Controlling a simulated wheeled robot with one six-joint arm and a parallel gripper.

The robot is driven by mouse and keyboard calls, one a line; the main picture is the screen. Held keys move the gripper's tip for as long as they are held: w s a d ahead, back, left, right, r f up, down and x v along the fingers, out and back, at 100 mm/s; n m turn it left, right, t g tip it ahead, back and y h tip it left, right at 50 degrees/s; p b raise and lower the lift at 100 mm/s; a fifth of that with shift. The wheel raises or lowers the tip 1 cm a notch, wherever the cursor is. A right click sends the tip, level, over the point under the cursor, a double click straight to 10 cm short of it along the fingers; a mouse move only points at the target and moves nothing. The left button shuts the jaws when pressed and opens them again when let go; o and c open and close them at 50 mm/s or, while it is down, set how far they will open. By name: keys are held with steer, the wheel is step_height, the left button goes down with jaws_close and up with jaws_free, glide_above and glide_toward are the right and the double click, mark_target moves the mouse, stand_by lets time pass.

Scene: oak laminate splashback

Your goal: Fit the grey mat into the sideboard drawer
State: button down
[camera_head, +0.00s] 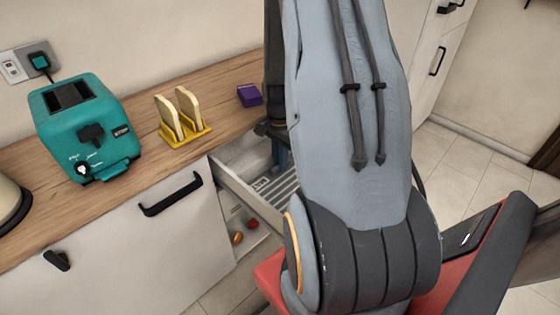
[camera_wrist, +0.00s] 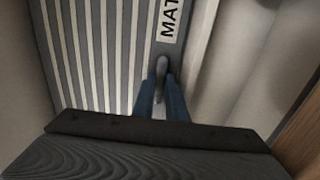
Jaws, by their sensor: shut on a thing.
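The grey mat (camera_head: 276,189) has pale stripes and a label. It shows inside the outline of the open sideboard drawer (camera_head: 242,195), largely hidden by my arm. In the wrist view the striped mat (camera_wrist: 100,50) fills the left and middle, its "MAT" label close to my fingers. My gripper (camera_wrist: 161,88), with blue fingers, is shut on a small grey grip on the mat. I cannot tell whether the mat lies fully flat on the drawer floor.
A teal toaster (camera_head: 88,125), a yellow toast rack (camera_head: 185,130) with bread slices and a purple box (camera_head: 249,95) stand on the wooden counter (camera_head: 100,205). Below the drawer, an orange item (camera_head: 237,238) and a red item (camera_head: 252,224) lie in the cabinet. Tiled floor is clear at right.

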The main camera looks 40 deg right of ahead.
steer(key=shift+f, duration=0.1)
steer(key=c, duration=2)
jaws_free()
steer(key=shift+c, duration=0.2)
step_height(320, 180, up, 12)
steer(key=s+a+r+n, duration=0.2)
steer(key=s+a+n, duration=0.2)
steer(key=a+n, duration=0.4)
steer(key=s+a+r+n, duration=0.2)
steer(key=s+a+n, duration=0.3)
steer(key=a+n, duration=0.4)
steer(key=a+b, duration=0.1)
steer(key=a, duration=0.6)
steer(key=shift+r, duration=0.1)
